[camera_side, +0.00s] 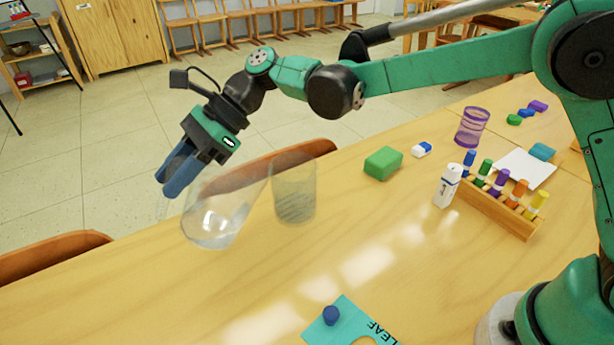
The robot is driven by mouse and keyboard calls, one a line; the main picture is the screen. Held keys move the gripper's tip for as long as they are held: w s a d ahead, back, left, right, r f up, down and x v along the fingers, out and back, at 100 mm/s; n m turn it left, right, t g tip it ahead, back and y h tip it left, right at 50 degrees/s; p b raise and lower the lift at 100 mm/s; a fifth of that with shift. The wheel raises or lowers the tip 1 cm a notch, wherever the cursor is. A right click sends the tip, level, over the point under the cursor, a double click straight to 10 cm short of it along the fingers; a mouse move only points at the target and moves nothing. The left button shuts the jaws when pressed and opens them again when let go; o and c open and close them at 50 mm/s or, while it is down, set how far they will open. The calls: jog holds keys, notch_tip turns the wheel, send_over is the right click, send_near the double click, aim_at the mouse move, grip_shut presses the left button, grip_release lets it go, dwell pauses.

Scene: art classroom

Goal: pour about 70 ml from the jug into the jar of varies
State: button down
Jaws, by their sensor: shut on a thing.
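A clear glass jug (221,212) is tilted to the right, with its mouth toward a clear jar. Clear liquid shows low in the jug. My gripper (176,177), with blue fingers, is shut on the jug at its left side, above the table's far edge; the exact grip is hard to see through the glass. The jar (295,188) stands upright on the table just right of the jug. Its lower part looks greyish and ribbed; I cannot tell a liquid level in it. No stream is clearly visible between the two.
A green block (383,163), a blue-white eraser (422,149), a white bottle (447,186) and a marker rack (500,207) stand to the right. A purple cup (472,127) is behind them. A teal card (340,325) with a blue knob (330,315) lies in front. The table's middle is clear.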

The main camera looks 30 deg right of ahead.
jog(key=d+r+y, duration=0.2)
jog(key=r, duration=0.1)
jog(key=shift+w+d, duration=0.1)
jog(key=shift+d+r+y, duration=1.2)
jog(key=shift+r+y, duration=0.25)
jog(key=shift+y, duration=0.15)
jog(key=shift+w+d+r+y, duration=0.1)
jog(key=shift+d+r+y, duration=0.4)
jog(key=shift+y, duration=0.1)
jog(key=shift+d+r, duration=0.1)
jog(key=shift+d, duration=0.05)
jog(key=shift+d+r+g+y, duration=0.3)
jog(key=shift+d+r+y, duration=0.15)
jog(key=shift+d+y, duration=0.35)
dwell(1.3)
